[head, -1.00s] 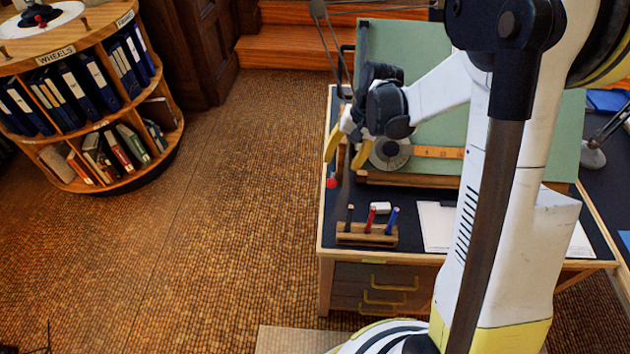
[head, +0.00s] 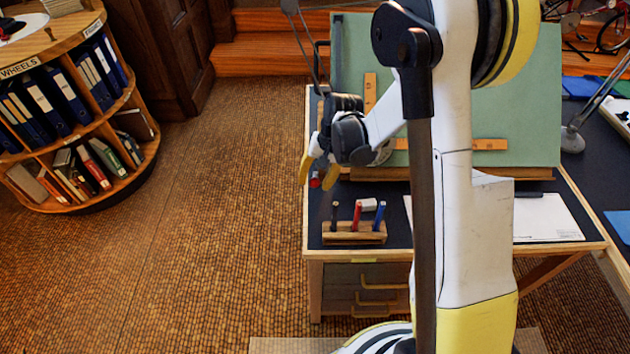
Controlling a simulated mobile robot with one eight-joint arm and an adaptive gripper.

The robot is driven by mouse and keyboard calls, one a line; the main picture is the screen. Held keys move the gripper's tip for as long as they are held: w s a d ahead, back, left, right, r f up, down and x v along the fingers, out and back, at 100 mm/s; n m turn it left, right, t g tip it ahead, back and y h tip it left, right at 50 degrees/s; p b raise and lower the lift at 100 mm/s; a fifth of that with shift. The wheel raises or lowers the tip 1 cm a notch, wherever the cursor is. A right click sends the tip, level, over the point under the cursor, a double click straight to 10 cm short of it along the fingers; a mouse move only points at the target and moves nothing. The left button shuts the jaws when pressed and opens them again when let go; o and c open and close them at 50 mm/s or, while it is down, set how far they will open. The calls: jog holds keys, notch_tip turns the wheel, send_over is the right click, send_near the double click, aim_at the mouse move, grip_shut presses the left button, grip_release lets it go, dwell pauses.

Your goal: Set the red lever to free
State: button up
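A small red knob (head: 316,180), which looks like the end of the red lever, shows at the left edge of the drafting desk, below the tilted green board (head: 530,100). The rest of the lever is hidden or too small to make out. My gripper (head: 317,177) has a dark body and two yellow fingers pointing down. The fingers are spread open, and the red knob appears between their tips. I cannot tell from this view whether they touch it. Any marking for "free" is not legible.
A wooden pen block (head: 355,236) with several pens stands at the desk's front, with a white eraser (head: 367,204) behind it. White paper (head: 545,218) lies to the right. A round bookcase (head: 80,125) stands at far left. The floor between is clear.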

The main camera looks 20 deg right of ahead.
grip_shut()
jog(key=shift+w+d+r+p, duration=0.2)
jog(key=shift+w+r+p, duration=0.1)
jog(key=shift+w+r, duration=0.3)
jog(key=shift+w+d+r+p, duration=0.15)
jog(key=shift+w+r+p, duration=0.1)
jog(key=shift+w+r, duration=0.3)
jog(key=shift+w+d+r, duration=0.1)
jog(key=shift+w, duration=0.25)
jog(key=shift+o, duration=1.8)
grip_release()
jog(key=v, duration=1.2)
